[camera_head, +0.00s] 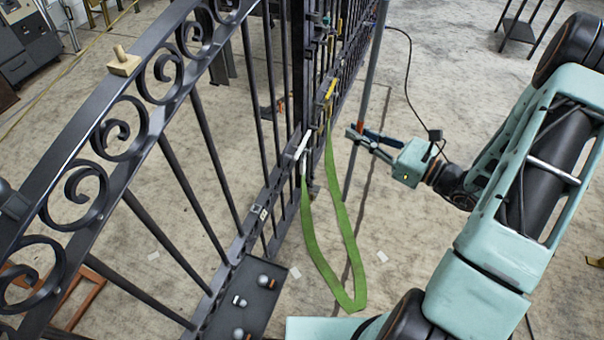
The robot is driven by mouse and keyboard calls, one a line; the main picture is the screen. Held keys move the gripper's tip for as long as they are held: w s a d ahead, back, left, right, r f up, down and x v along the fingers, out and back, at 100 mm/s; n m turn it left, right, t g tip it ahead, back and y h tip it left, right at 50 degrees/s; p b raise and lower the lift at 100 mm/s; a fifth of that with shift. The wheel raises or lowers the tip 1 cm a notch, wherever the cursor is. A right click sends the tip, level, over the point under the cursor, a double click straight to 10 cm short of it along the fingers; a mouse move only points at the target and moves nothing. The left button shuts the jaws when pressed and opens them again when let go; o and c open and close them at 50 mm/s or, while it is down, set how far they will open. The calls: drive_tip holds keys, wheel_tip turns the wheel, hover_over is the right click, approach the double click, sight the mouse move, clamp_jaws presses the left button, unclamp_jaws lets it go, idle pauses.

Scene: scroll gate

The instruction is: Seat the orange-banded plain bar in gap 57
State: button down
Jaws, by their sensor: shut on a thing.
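The plain bar (374,75) is a long grey rod standing near upright, right of the gate, with a small orange band near my gripper. My gripper (358,134) is shut on the bar at about that band. The bar appears apart from the gate.
A green strap (335,270) hangs in a loop from the gate, close left of the bar. A dark tray (262,318) with several small round pieces is at the gate's foot. A wooden block (123,62) sits on the top rail. A black cable (411,75) trails behind my gripper.

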drive_tip(key=a+f+t+b, duration=0.1)
drive_tip(key=a+f+b, duration=1.2)
drive_tip(key=b, duration=1.5)
drive_tip(key=shift+w+f+b, duration=0.15)
drive_tip(key=shift+f+b, duration=0.25)
drive_tip(key=shift+f, duration=0.45)
drive_tip(key=shift+a, duration=0.2)
drive_tip(key=w+a, duration=0.2)
drive_tip(key=a, duration=0.5)
drive_tip(key=w+a, duration=0.3)
drive_tip(key=a, duration=0.5)
drive_tip(key=shift+f+m, duration=0.3)
drive_tip(key=shift+f, duration=0.05)
drive_tip(key=shift+w, duration=0.1)
drive_tip(key=shift+f+b, duration=1.05)
